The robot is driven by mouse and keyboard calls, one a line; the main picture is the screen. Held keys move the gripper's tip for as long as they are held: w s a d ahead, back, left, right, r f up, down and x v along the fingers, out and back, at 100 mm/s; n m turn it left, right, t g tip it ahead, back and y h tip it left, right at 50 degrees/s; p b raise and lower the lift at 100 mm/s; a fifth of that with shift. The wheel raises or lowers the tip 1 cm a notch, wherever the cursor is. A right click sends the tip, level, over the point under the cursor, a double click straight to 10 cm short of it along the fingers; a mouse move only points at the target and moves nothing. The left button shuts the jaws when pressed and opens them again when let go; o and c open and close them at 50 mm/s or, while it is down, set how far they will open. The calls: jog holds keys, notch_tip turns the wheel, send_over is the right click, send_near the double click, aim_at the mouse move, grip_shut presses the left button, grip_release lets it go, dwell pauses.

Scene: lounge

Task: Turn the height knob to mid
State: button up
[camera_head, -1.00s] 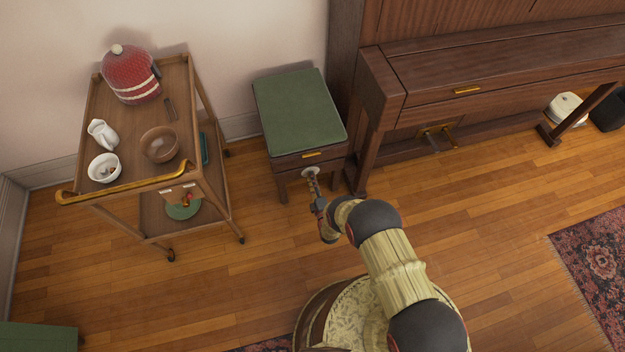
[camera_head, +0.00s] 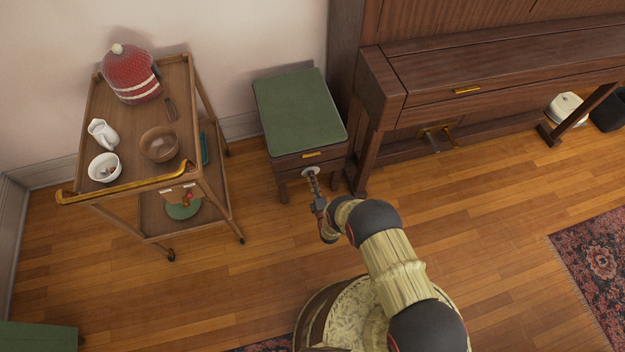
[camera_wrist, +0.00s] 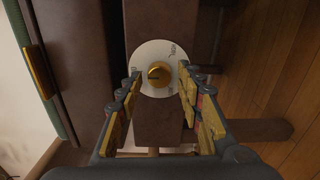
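The height knob (camera_wrist: 159,73) is a round brass knob on a white dial plate (camera_wrist: 156,48), seen in the wrist view. The plate has small dark lettering around its rim, too small to read surely. A dark mark shows on the knob's left part. My gripper (camera_wrist: 160,78) is open, one finger on each side of the knob, with a gap visible on both sides. In the head view my gripper (camera_head: 312,178) reaches the front of the green-topped piano bench (camera_head: 297,108); the white plate (camera_head: 310,171) shows there, the knob is hidden.
The bench's brass drawer pull (camera_head: 313,154) is just above the plate. The piano (camera_head: 440,85) stands close to the right. Open floor lies in front.

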jog(key=shift+o, duration=0.4)
jog(key=v, duration=1.2)
dwell(0.3)
